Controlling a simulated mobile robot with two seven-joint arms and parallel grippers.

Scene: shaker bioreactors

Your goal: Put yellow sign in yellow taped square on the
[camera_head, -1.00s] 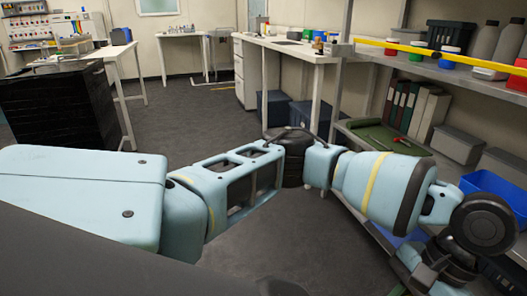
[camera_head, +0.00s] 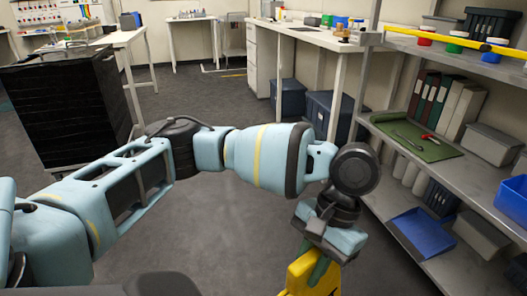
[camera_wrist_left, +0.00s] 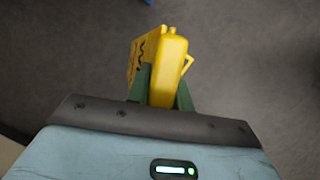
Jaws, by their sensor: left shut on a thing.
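My left gripper (camera_head: 318,262) hangs low at the bottom middle of the head view, fingers pointing down. It is shut on the yellow sign (camera_head: 302,274), whose lower part is cut off by the frame edge. In the left wrist view the green fingers (camera_wrist_left: 162,92) clasp the sign (camera_wrist_left: 170,62) near its top, with dark markings on its left face. The sign is over bare dark floor in that view. My right gripper is not in view.
Metal shelves (camera_head: 420,165) stand on the right with binders, a green mat (camera_head: 412,138) and a blue bin (camera_head: 420,234). A black wrapped stack (camera_head: 65,108) stands at left. A white bench (camera_head: 320,38) is at the back. The grey floor between (camera_head: 225,225) is open.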

